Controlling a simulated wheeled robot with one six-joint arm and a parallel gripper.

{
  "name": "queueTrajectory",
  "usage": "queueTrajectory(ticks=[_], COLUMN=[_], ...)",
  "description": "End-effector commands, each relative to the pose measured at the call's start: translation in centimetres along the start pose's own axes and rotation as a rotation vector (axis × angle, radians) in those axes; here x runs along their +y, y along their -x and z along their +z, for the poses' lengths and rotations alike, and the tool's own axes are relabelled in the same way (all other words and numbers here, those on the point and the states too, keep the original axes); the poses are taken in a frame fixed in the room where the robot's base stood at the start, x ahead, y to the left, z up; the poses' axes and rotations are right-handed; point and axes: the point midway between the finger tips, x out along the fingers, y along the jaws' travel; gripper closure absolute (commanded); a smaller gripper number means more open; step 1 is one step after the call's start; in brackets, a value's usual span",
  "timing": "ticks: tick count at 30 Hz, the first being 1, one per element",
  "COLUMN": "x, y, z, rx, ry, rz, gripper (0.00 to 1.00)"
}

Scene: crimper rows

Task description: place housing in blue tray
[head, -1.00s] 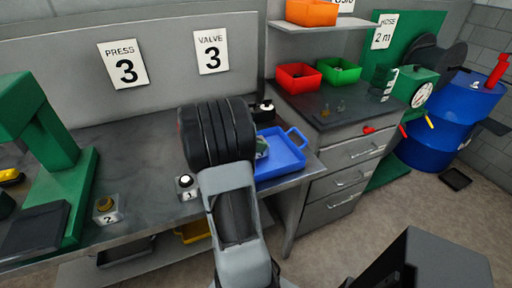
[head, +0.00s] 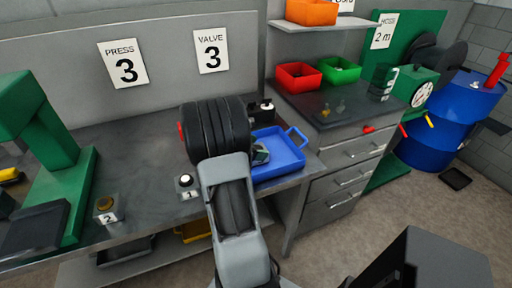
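The blue tray (head: 285,160) sits on the right end of the workbench, with a handle at its far right. A small dark and greenish object (head: 260,154) shows at the tray's left side, beside my arm; I cannot tell whether it is the housing, part of my gripper, or whether it touches the tray. My arm reaches over the bench and its thick black wrist covers the tray's left part. My gripper's fingers are hidden behind the wrist, so their opening does not show.
A green press (head: 50,150) stands at the left. A black-topped device (head: 263,111) stands behind the tray. A drawer cabinet (head: 345,160) with red (head: 298,77) and green (head: 339,71) bins is at right.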

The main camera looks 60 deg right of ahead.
Motion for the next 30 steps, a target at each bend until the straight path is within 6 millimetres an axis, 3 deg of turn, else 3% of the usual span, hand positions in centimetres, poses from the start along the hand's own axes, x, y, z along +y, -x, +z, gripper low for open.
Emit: queueTrajectory(ticks=[3,13,30], x=[0.0,0.1,0.1], y=[0.0,0.7,10.5], z=[0.0,0.3,0.3], rx=[0.0,0.0,0.0], ry=[0.0,-0.001,0.0], rz=[0.0,0.003,0.003], gripper=[0.0,0.0,0.0])
